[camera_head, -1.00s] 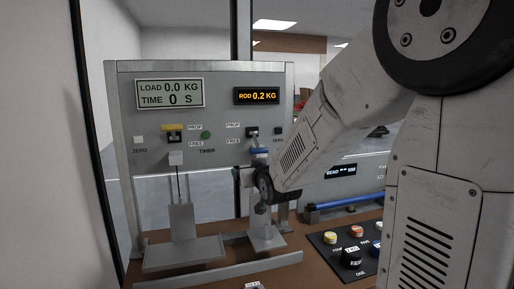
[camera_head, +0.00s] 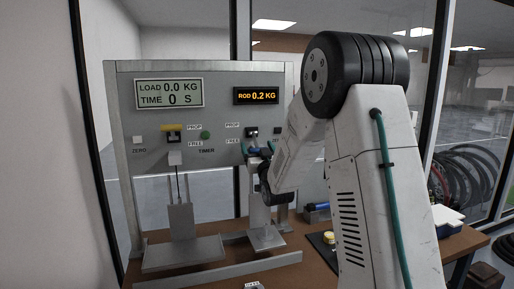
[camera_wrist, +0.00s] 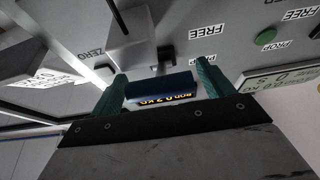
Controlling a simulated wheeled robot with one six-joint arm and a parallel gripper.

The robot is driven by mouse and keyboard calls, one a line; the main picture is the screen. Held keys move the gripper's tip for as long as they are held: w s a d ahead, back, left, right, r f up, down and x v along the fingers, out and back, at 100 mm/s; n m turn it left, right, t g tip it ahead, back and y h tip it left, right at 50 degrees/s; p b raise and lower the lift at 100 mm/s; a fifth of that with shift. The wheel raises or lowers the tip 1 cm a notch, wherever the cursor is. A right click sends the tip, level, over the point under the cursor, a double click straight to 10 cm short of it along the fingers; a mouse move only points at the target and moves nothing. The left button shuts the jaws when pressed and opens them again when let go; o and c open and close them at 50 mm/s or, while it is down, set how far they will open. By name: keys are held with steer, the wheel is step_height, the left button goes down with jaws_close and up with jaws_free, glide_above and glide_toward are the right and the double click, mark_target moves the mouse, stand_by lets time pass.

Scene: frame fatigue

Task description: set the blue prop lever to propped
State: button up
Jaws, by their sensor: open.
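The blue prop lever (camera_head: 260,153) sticks out of the grey panel on the right side, below its dark slot. It sits low, by the FREE label (camera_head: 233,142) and below the PROP label (camera_head: 233,126). My gripper (camera_head: 258,149) is open at the lever, with teal fingertips to either side of it. In the wrist view, the blue lever (camera_wrist: 165,83) lies between the two fingers of my gripper (camera_wrist: 163,86). Small gaps seem to show beside it; contact is unclear. My wrist hides the area below the lever.
A yellow lever (camera_head: 173,127) stands higher on the left, by its own PROP label. A green timer button (camera_head: 205,135) and the orange rod display (camera_head: 257,96) are nearby. Metal hanging pans, including the left pan (camera_head: 183,253), stand below. My arm covers much of the right side.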

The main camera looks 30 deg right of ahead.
steer(key=shift+w+d+r, duration=0.1)
steer(key=shift+w+r, duration=0.1)
steer(key=shift+w, duration=0.2)
steer(key=c, duration=1.4)
